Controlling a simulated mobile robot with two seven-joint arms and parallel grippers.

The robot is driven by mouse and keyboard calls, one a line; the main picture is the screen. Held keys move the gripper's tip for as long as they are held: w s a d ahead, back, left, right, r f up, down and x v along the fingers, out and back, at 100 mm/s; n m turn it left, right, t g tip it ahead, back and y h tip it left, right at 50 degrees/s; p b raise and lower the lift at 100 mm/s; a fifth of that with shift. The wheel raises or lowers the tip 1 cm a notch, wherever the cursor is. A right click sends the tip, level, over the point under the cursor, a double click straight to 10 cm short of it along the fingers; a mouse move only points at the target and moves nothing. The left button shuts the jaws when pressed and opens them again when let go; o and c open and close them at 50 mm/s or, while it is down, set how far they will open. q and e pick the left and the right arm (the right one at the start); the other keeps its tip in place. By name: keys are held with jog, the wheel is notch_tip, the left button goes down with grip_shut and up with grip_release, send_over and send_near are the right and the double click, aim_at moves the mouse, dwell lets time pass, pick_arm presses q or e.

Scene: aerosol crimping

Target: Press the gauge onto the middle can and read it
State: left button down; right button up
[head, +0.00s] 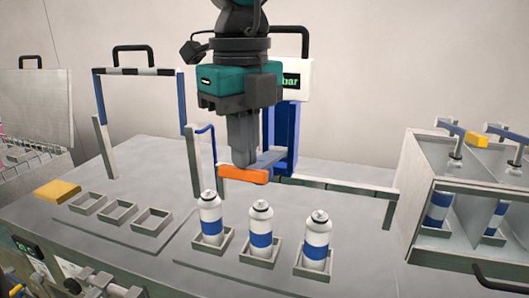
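Three white cans with blue bands stand upright in square holders: the left can (211,218), the middle can (261,232) and the right can (316,243). A white box with a green display (293,80), reading "bar" where visible, sits behind my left gripper; it may be the gauge, and any number is hidden. My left gripper (244,163) points down behind the cans, its fingers together with no gap showing. Their tips meet the orange-ended lever (243,174) in the picture; I cannot tell if they touch it. My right gripper is not in view.
A blue column (284,135) stands behind the lever. Three empty holders (120,212) and a yellow block (57,191) are at left, beside a striped frame (138,71). A grey rack (417,180) with more cans stands at right.

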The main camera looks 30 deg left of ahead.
aim_at(242, 172)
pick_arm(q)
jog(key=shift+s+f+b, duration=0.15)
jog(key=shift+f+b, duration=0.45)
jog(key=shift+f, duration=0.2)
jog(key=shift+s+f+b, duration=0.2)
jog(key=shift+f+b, duration=0.8)
jog(key=shift+f, duration=0.05)
jog(key=shift+s+d+f+b, duration=0.1)
jog(key=shift+s+f+b, duration=0.05)
jog(key=shift+f+b, duration=0.45)
jog(key=shift+s+d+f+b, duration=0.1)
jog(key=shift+s+f+b, duration=0.05)
jog(key=shift+f+b, duration=0.45)
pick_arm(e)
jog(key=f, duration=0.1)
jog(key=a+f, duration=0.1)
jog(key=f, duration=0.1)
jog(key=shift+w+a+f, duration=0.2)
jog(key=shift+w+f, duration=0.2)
